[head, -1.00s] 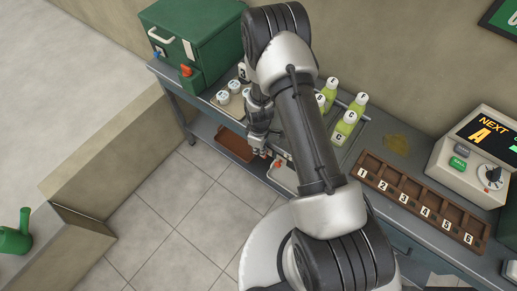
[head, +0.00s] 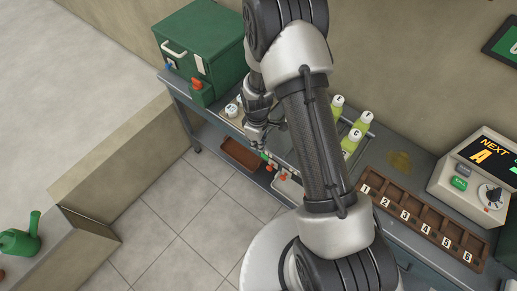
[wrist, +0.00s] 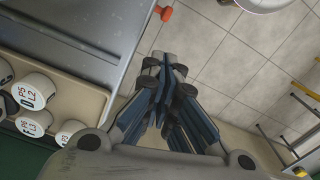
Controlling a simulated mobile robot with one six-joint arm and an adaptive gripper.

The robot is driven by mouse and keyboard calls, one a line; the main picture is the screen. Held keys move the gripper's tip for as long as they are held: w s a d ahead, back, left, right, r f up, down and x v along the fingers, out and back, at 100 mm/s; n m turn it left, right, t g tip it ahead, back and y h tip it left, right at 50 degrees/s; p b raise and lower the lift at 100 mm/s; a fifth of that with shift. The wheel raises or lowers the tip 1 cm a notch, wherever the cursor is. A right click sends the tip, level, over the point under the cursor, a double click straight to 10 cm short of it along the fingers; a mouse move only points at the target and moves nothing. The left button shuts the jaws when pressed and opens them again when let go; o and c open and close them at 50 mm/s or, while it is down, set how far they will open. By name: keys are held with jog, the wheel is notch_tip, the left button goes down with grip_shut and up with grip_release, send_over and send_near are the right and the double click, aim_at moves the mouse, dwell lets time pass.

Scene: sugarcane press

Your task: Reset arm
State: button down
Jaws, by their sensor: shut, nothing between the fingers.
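My gripper (head: 256,138) is shut and empty in the head view, pointing down over the bench's front edge beside the green press box. In the wrist view my gripper's closed fingers (wrist: 168,70) show against the tiled floor, next to the bench edge. My arm crosses the middle of the head view and hides part of the bench top.
The green box (head: 200,45) stands at the bench's left end. White-capped containers (wrist: 34,92) sit in a tray close to my gripper. Green bottles (head: 350,142), a numbered rack (head: 420,222) and a control panel (head: 475,180) stand right. Floor in front is clear.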

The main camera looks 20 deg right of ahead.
jog(key=shift+s+r, duration=0.1)
jog(key=shift+r, duration=0.4)
jog(key=s+r+m+t, duration=0.1)
jog(key=s+r+m, duration=0.1)
jog(key=r, duration=1)
jog(key=s+r+m+t, duration=0.1)
jog(key=s+r+m, duration=0.2)
jog(key=r, duration=1)
jog(key=s+r+m+t, duration=0.1)
jog(key=s+r+m, duration=0.1)
jog(key=s+r, duration=0.3)
jog(key=s+r+m+t+b, duration=0.1)
jog(key=s+r+m, duration=0.2)
jog(key=s, duration=0.9)
notch_tip(320, 180, up, 3)
jog(key=shift+s+d+f+t, duration=0.15)
jog(key=shift+d+f+t, duration=0.05)
jog(key=shift+d+t, duration=0.1)
